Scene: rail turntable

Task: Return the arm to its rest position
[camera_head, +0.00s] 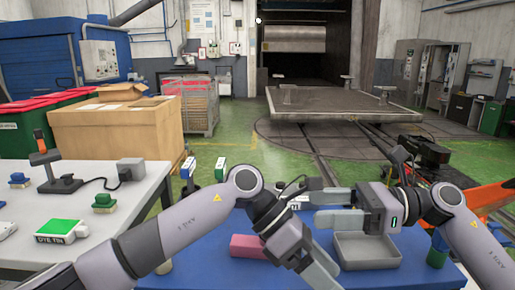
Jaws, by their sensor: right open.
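My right gripper (335,206) is open and empty. Its two pale fingers point left, above the blue table (210,272) and over the back edge of a grey tray (393,262). The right arm comes in from the lower right. My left gripper (322,272) points down and to the right, close to the tray's left side. Its fingers overlap in this view, so their opening is unclear. The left arm crosses the front of the scene.
A pink block (245,243) lies on the blue table beside the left wrist. A white table (130,200) at the left holds a green-and-white box (60,231) and a joystick (60,184). A cardboard box (118,130) and a railed turntable platform (340,104) stand farther back.

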